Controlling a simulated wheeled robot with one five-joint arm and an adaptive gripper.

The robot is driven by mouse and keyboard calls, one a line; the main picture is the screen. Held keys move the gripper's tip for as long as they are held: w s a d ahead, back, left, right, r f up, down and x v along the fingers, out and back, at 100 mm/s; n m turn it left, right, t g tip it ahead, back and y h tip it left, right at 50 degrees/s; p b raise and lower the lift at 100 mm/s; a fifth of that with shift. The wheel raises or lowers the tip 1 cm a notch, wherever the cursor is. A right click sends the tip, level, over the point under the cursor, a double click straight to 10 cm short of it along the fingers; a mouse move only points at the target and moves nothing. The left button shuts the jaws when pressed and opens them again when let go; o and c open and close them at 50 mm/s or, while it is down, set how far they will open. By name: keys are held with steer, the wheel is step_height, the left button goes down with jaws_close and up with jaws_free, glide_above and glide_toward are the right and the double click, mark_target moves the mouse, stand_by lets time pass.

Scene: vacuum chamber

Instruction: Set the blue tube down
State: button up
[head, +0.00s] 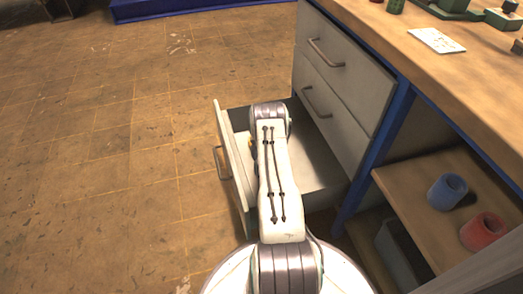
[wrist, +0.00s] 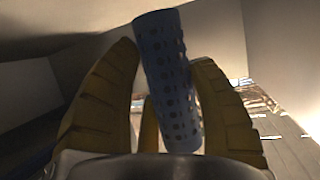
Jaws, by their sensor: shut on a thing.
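The blue tube (wrist: 170,85) is a perforated, dark blue cylinder. In the wrist view it stands slightly tilted between the yellow fingers of my gripper (wrist: 164,60), which is shut on it. Pale walls surround them in that view. In the head view my arm reaches over the open bottom drawer (head: 309,170) of the workbench. My arm hides the gripper almost wholly and the held tube entirely there, so I cannot tell from that view how high the tube is above the drawer's floor.
Two shut drawers (head: 343,92) are above the open one. On a wooden shelf (head: 409,181) at the right stand a blue cup-like piece (head: 447,192) and a red one (head: 483,231). A grey bin (head: 398,255) is below. The tiled floor (head: 110,150) at the left is clear.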

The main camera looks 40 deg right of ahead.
steer(key=shift+f, duration=0.2)
steer(key=f+b, duration=0.1)
steer(key=b, duration=0.1)
steer(key=shift+f+b, duration=0.35)
steer(key=shift+f, duration=0.05)
steer(key=shift+f+b, duration=0.35)
steer(key=shift+f, duration=0.6)
steer(key=shift+f, duration=0.1)
steer(key=o, duration=1.1)
steer(key=shift+f, duration=0.1)
steer(key=shift+r, duration=0.2)
